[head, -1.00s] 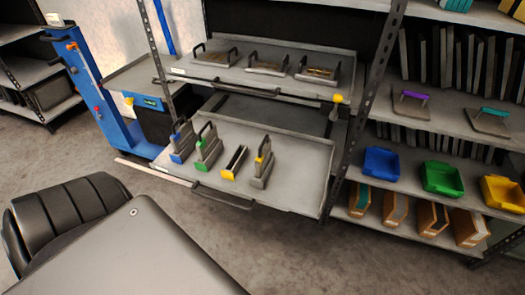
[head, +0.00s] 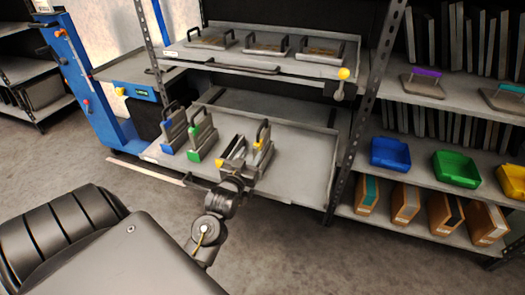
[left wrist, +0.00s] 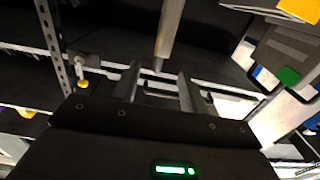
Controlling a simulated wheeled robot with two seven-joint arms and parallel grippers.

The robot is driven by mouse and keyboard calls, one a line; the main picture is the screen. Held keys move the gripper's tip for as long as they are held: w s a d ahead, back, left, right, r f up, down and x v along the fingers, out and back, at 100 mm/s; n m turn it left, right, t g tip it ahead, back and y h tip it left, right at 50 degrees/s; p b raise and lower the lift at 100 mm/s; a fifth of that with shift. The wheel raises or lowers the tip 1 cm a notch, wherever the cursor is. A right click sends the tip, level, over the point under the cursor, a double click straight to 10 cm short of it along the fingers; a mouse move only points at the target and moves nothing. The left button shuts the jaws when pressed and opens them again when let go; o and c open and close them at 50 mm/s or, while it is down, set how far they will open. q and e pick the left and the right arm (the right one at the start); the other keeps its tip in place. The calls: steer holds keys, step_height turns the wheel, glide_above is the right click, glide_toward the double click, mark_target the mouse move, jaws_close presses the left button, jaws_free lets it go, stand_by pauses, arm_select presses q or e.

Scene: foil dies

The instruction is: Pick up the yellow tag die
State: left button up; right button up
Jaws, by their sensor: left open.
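The yellow tag die (head: 264,158) stands upright at the right of a row on the lower pulled-out shelf. It is a grey plate with a dark handle and a yellow tag. My left gripper (head: 243,168) is open in front of it and partly hides the row. In the left wrist view, the gripper's two fingers (left wrist: 158,82) are apart. A pale upright piece with a yellow-orange edge (left wrist: 168,35), probably the yellow tag die seen edge-on, shows beyond the gap. I cannot tell whether it touches the fingers. My right gripper is out of view.
A blue-tagged die (head: 174,130) and a green-tagged die (head: 202,140) stand left on the lower shelf (head: 305,165). Several handled plates lie on the upper shelf (head: 270,64) above. A rack post (head: 362,110) stands to the right. The shelf's right side is clear.

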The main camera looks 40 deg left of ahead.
mark_target(257, 143)
arm_select(q)
steer(key=x, duration=0.5)
steer(key=shift+f, duration=0.1)
steer(key=shift+w+a+b, duration=0.1)
steer(key=shift+w+b, duration=0.2)
steer(key=shift+b, duration=0.05)
steer(key=x, duration=0.3)
steer(key=shift+w+a+f+b, duration=0.2)
steer(key=shift+w+f+b, duration=0.05)
steer(key=shift+f+b, duration=0.15)
steer(key=shift+w+a, duration=0.15)
steer(key=shift+w, duration=0.3)
jaws_close()
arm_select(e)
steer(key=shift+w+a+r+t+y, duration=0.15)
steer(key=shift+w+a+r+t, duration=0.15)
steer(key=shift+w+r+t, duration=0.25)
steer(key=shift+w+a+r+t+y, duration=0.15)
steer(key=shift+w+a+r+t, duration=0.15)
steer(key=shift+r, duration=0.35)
arm_select(q)
steer(key=shift+r, duration=0.25)
